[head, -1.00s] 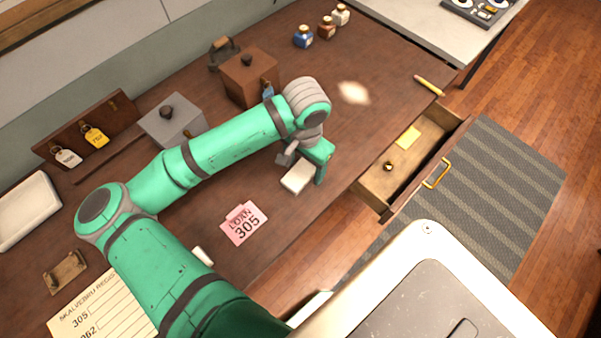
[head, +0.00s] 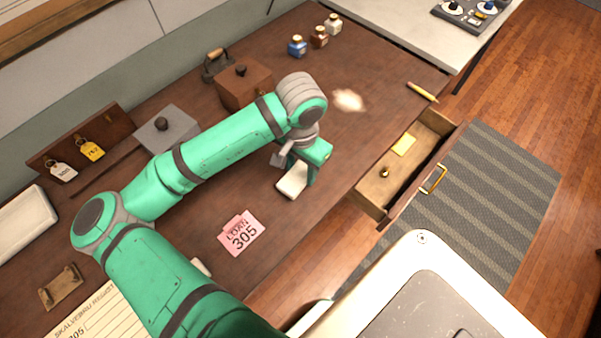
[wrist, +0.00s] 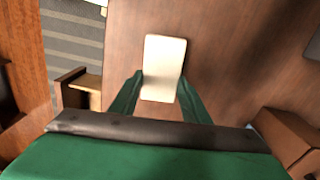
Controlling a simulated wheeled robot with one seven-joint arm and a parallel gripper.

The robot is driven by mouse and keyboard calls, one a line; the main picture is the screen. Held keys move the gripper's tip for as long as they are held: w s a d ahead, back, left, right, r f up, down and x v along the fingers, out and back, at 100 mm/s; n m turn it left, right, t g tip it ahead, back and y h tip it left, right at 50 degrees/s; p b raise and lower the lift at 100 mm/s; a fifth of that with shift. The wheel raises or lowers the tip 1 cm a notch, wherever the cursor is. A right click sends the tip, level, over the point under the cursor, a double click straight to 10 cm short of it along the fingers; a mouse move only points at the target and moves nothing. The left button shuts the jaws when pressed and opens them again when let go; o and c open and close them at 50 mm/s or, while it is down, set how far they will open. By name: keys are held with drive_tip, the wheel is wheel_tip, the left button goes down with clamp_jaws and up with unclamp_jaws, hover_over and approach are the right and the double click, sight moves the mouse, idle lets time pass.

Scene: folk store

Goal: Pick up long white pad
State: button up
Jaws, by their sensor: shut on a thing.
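A white pad (head: 293,181) is at the tip of my gripper in the head view, near the front edge of the dark wooden counter. In the wrist view the pad (wrist: 163,68) sticks out lengthwise beyond the fingertips. My gripper (wrist: 160,95) is shut on the pad, with one green finger at each side of its near end. Whether the pad touches the counter is hard to tell. A longer white pad-like slab (head: 22,222) lies at the counter's far left, well away from my gripper (head: 295,178).
An open drawer (head: 372,194) juts from the counter's front, holding a yellow slip (head: 403,144). Pink loan cards (head: 242,233) lie in front of my arm. A brown box (head: 242,88) and grey box (head: 167,132) stand behind it. Counter right of my gripper is mostly clear.

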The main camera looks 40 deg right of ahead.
drive_tip(key=s+d+r, duration=0.3)
drive_tip(key=s+r, duration=0.6)
drive_tip(key=s, duration=0.4)
drive_tip(key=shift+s+r, duration=0.35)
drive_tip(key=shift+o, duration=0.4)
